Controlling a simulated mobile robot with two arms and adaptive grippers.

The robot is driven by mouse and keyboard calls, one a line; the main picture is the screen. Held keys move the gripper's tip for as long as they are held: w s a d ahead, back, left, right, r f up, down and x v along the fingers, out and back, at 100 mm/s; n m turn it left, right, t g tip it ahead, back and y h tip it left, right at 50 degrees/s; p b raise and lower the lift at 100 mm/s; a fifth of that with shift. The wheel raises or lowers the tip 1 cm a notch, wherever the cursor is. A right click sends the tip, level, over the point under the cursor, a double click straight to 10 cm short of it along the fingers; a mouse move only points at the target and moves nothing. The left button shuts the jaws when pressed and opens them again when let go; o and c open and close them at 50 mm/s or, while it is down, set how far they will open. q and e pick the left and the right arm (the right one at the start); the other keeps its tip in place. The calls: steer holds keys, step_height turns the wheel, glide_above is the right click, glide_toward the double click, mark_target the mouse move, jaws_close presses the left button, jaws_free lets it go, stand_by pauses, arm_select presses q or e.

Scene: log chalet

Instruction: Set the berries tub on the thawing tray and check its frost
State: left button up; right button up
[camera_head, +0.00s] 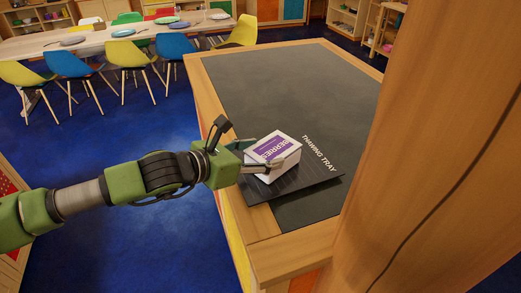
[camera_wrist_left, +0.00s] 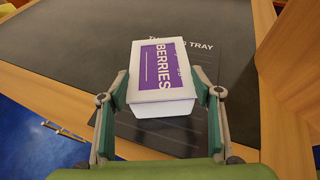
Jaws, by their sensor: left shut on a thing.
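The berries tub (camera_head: 273,153) is a white box with a purple "BERRIES" label on its lid. In the left wrist view the tub (camera_wrist_left: 160,80) sits between the two fingers of my left gripper (camera_wrist_left: 162,98), which is shut on its sides. The black thawing tray (camera_head: 318,171) lies on the grey counter top, its white lettering showing. The tub is over the tray's left part; I cannot tell whether it touches the tray. My left gripper (camera_head: 268,165) reaches in from the left. No frost can be made out. My right gripper is not in view.
The wood-edged counter (camera_head: 300,80) is bare beyond the tray. A wooden post (camera_head: 430,170) stands close on the right. A long table (camera_head: 100,38) with plates and coloured chairs is at the back left. Blue floor (camera_head: 110,140) lies between.

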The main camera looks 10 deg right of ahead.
arm_select(q)
steer(key=o, duration=1.5)
steer(key=shift+c, duration=0.2)
steer(key=b+v, duration=0.4)
steer(key=v, duration=0.8)
